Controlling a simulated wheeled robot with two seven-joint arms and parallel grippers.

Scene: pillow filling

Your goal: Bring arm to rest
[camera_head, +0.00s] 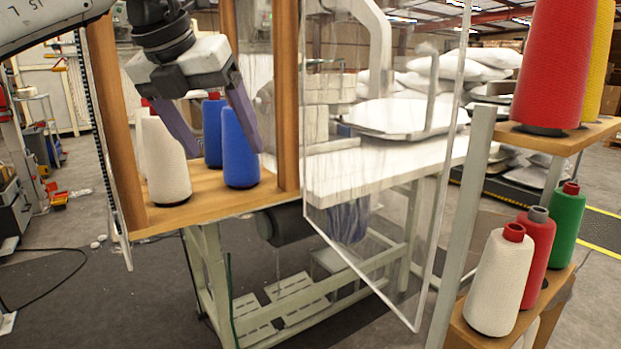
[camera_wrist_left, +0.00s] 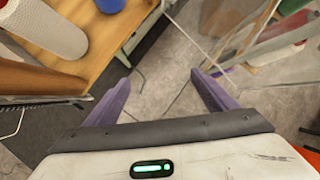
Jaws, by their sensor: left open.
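My left gripper (camera_head: 220,122) is in the upper left of the head view, in front of a wooden shelf (camera_head: 211,199). Its two purple fingers are spread with nothing between them. In the picture, one finger overlaps the white spool (camera_head: 165,168) and the other the blue spool (camera_head: 240,148). In the left wrist view the open fingers (camera_wrist_left: 160,98) point over grey floor, with the shelf at the upper left. My right gripper is not in view.
A second rack at right holds a large red cone (camera_head: 553,65) above, and white (camera_head: 499,283), red and green spools below. A clear panel (camera_head: 375,180) hangs mid-view before a white table (camera_head: 380,165). Wooden posts flank the left shelf. White pillows (camera_head: 460,66) are piled behind.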

